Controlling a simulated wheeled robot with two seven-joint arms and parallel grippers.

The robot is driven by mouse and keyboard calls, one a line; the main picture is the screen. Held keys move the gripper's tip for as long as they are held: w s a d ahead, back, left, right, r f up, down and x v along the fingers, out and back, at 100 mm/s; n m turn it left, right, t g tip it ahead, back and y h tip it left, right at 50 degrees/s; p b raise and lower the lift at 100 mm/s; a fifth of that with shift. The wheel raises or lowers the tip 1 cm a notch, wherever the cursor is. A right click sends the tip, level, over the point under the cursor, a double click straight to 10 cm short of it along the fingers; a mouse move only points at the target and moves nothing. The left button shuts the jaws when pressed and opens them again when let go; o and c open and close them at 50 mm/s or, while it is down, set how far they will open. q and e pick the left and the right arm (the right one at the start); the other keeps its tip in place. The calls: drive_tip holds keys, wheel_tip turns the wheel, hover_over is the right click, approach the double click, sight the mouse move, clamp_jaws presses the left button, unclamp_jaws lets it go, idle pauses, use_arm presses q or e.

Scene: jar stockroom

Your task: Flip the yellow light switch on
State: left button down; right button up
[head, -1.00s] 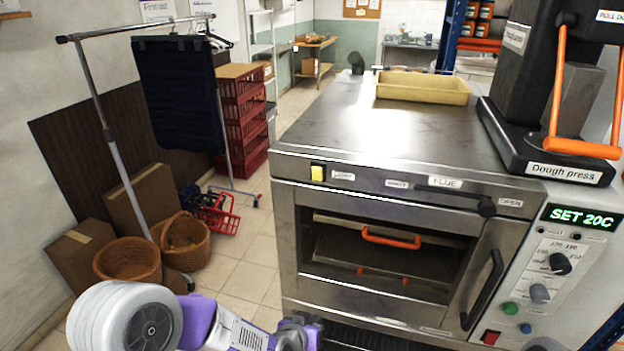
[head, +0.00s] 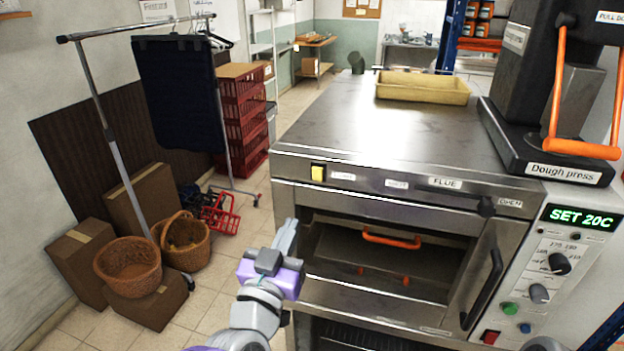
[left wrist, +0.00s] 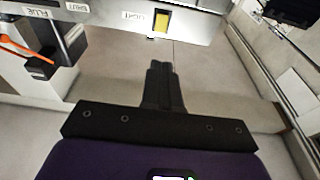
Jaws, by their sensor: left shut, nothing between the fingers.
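The yellow light switch (head: 318,173) is a small rocker on the oven's steel front strip, at its left end. It also shows at the top of the left wrist view (left wrist: 161,21), beside a "LIGHT" label. My left gripper (head: 289,226) is shut and empty, its fingers pointing up, below and left of the switch. In the left wrist view the shut fingers (left wrist: 161,72) point toward the switch, with a gap between. My right gripper is not in view.
A flue lever (head: 455,193) sticks out right of the switch. The air left of the oven is free.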

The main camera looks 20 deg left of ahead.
sight(316, 169)
use_arm(q)
drive_tip(key=w+r, duration=0.1)
drive_tip(key=w, duration=0.3)
drive_tip(key=w+p, duration=0.1)
drive_tip(key=w, duration=0.4)
drive_tip(key=w+r, duration=0.1)
drive_tip(key=w, duration=0.3)
drive_tip(key=shift+w+d+r, duration=0.2)
drive_tip(key=shift+w+r, duration=0.1)
drive_tip(key=shift+w, duration=0.05)
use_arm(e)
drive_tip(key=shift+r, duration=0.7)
